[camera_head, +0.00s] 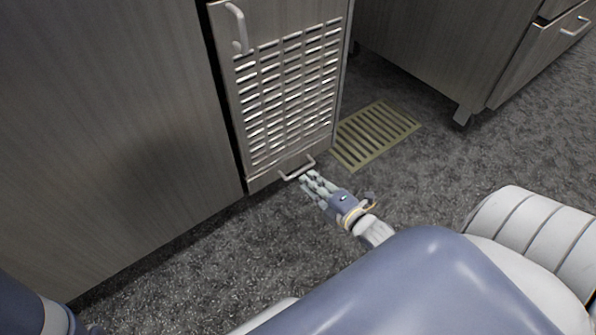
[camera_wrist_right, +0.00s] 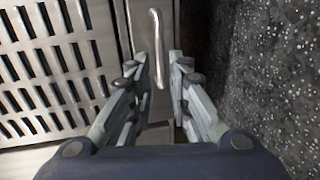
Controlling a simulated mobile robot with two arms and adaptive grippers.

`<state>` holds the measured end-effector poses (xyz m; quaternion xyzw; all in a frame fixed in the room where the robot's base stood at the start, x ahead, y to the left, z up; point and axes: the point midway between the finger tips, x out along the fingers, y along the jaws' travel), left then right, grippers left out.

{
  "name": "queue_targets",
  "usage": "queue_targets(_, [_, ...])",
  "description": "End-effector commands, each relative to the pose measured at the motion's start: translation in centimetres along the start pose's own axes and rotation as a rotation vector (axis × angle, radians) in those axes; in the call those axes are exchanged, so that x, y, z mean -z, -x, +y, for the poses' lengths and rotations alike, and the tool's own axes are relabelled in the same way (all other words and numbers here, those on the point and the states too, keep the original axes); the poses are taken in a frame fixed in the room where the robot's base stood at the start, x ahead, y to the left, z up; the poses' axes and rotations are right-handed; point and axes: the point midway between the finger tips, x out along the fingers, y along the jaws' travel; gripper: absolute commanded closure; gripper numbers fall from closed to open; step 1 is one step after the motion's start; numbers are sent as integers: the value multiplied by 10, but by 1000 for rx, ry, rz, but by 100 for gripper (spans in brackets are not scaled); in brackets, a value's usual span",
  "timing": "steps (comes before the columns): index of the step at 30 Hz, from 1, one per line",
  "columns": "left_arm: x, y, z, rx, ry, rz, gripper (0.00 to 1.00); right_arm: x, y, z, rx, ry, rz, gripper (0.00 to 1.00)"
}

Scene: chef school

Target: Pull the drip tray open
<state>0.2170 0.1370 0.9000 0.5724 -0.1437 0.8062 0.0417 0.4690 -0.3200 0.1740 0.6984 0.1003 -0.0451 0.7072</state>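The drip tray (camera_head: 264,182) is the narrow metal front at the bottom of the slatted unit, and it looks shut. Its small bar handle (camera_head: 298,170) shows at the lower right of that front. In the wrist view the handle (camera_wrist_right: 156,45) runs upright in the picture. My right gripper (camera_head: 308,180) is low by the floor at the handle. In the wrist view my right gripper (camera_wrist_right: 161,68) is open, with its fingertips on either side of the handle's near end. Contact cannot be told. My left gripper is out of view.
The slatted door (camera_head: 290,90) with an upright handle (camera_head: 238,28) is above the tray. A yellowish floor grate (camera_head: 375,135) lies right of the unit. A drawer cabinet (camera_head: 440,50) stands farther right. Grey speckled floor (camera_head: 225,265) in front is clear.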

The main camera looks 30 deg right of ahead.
Motion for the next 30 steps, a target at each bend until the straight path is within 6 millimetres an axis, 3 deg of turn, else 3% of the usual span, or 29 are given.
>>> queue_targets(2, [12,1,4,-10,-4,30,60,0,-16,-4,-3,0,1,82])
queue_targets(6, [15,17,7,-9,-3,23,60,0,-41,-5,-2,-1,1,82])
queue_targets(12, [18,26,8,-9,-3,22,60,0,-60,-3,0,-1,0,82])
queue_targets(23, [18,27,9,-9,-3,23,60,0,-65,-1,2,-2,0,82])
queue_targets(26, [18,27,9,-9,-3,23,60,0,-65,-1,2,-2,0,100])
queue_targets(30, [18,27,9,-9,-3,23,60,0,-64,-1,2,-2,0,100])
